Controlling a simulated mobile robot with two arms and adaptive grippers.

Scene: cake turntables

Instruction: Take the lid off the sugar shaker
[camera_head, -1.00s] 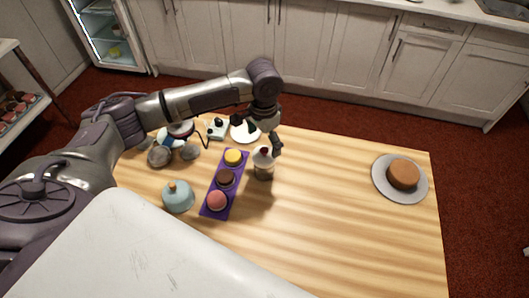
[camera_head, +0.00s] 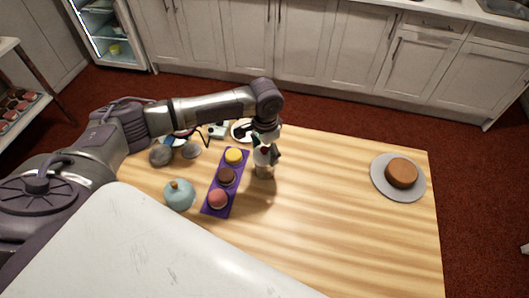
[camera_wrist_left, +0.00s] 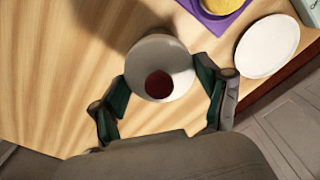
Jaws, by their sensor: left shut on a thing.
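The sugar shaker (camera_head: 262,172) stands upright on the wooden table, right of the purple tray. Its pale round lid with a dark red knob (camera_wrist_left: 158,85) shows from above in the left wrist view. My left gripper (camera_head: 267,153) is over the shaker's top in the head view and hides part of it. In the left wrist view my left gripper (camera_wrist_left: 163,75) has one green-padded finger on each side of the lid, shut on it. The lid appears to be still on the shaker's body. My right gripper is not seen.
The purple tray (camera_head: 212,209) holds yellow, brown and pink cakes close left of the shaker. A light-blue domed pot (camera_head: 179,195) stands further left. A white plate (camera_wrist_left: 267,46) lies behind. A cake on a grey stand (camera_head: 390,192) is far right. The table's middle is clear.

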